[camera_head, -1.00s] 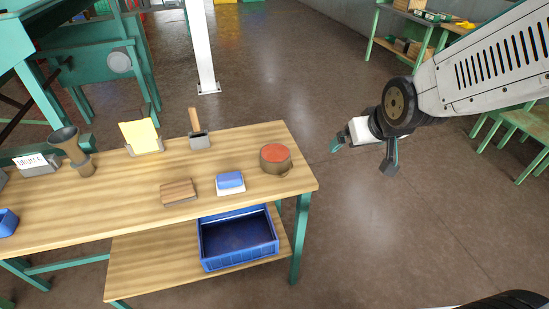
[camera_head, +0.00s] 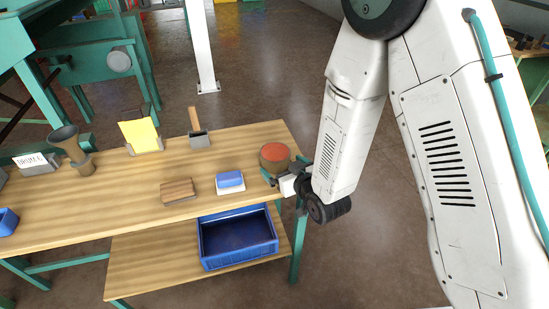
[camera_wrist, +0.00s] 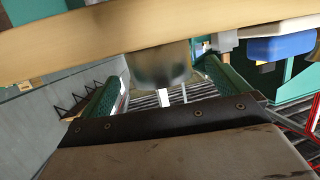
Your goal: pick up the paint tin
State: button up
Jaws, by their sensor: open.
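The paint tin (camera_head: 274,155), a short round tin with a red top and a darker side, stands upright near the right end of the wooden table. My gripper (camera_head: 285,171) is at the table's right edge, with its green fingers open on either side of the tin's near part. In the wrist view, which appears upside down, the grey tin (camera_wrist: 160,66) sits between the tips of the open fingers (camera_wrist: 163,80). A gap shows between the tin and the palm. Whether either finger touches the tin cannot be told.
A blue sponge-like block (camera_head: 230,180) on a white base lies left of the tin. A brown block (camera_head: 178,191) is further left. A brush (camera_head: 199,131) and a yellow pad (camera_head: 141,135) stand behind. A blue crate (camera_head: 239,240) sits on the lower shelf.

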aim_at(275, 158)
jog(key=x, duration=0.6)
jog(key=shift+w+f, duration=0.1)
jog(key=shift+w, duration=0.15)
jog(key=c, duration=1.5)
jog(key=shift+c, duration=0.2)
